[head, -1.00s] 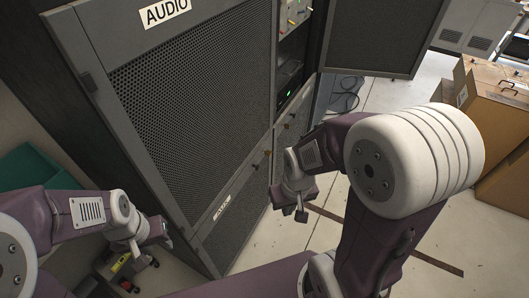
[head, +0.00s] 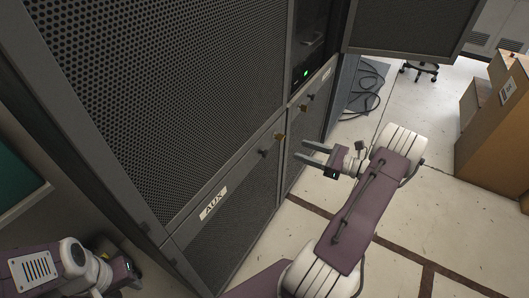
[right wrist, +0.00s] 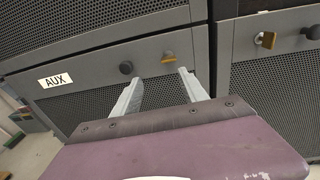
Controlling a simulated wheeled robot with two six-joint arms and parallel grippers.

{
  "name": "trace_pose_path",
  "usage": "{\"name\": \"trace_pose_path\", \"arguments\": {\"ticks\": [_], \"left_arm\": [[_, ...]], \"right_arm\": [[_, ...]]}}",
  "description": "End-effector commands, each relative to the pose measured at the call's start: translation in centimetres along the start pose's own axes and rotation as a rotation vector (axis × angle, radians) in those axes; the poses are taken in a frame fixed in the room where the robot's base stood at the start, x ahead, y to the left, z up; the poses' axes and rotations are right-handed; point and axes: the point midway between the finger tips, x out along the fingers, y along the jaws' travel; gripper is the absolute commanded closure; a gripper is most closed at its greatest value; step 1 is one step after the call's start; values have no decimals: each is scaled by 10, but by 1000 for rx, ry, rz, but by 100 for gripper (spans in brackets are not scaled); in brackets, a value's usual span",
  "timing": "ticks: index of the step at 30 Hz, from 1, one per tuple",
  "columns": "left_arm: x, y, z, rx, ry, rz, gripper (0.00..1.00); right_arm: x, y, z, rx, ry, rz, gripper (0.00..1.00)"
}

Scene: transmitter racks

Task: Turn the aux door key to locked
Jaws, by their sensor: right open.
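The aux door (head: 235,225) is a low grey mesh panel with a white AUX label (head: 212,203). Its small brass key (head: 279,136) sits at its upper right corner, beside a dark round knob (head: 263,152). In the right wrist view the key (right wrist: 168,57) shows just beyond and between the fingertips, with the knob (right wrist: 126,67) to its left. Whether the key is at locked cannot be told. My right gripper (head: 305,152) is open and empty, in front of the cabinet and apart from the key. My left gripper (head: 130,277) is low at the left, its fingers unclear.
The neighbouring lower door has its own brass key (head: 303,107) and knob, close to the right. An upper mesh door (head: 410,22) stands open at top right. Cables (head: 362,95) lie on the floor behind it. Cardboard boxes (head: 495,125) stand at right; floor between is clear.

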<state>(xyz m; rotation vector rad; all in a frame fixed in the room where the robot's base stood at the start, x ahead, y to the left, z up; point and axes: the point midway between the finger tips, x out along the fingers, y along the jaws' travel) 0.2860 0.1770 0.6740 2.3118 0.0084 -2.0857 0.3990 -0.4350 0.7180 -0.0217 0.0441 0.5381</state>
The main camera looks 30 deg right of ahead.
Motion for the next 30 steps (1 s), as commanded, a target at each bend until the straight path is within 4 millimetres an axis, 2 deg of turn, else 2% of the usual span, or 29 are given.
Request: {"name": "trace_pose_path", "arguments": {"ticks": [1,3,7,19,24,30], "left_arm": [[7,0,0,0,1,0,64],[6,0,0,0,1,0,64],[5,0,0,0,1,0,64],[26,0,2,0,1,0,64],[27,0,2,0,1,0,64],[27,0,2,0,1,0,64]], "right_arm": [[-10,-10,-6,9,-31,-41,49],[-16,-15,-3,15,-52,-64,49],[-11,-15,0,14,-53,-62,49],[64,-18,1,12,-49,-59,49],[75,-19,4,12,-49,-60,49],[76,-19,4,13,-49,-61,49]]}}
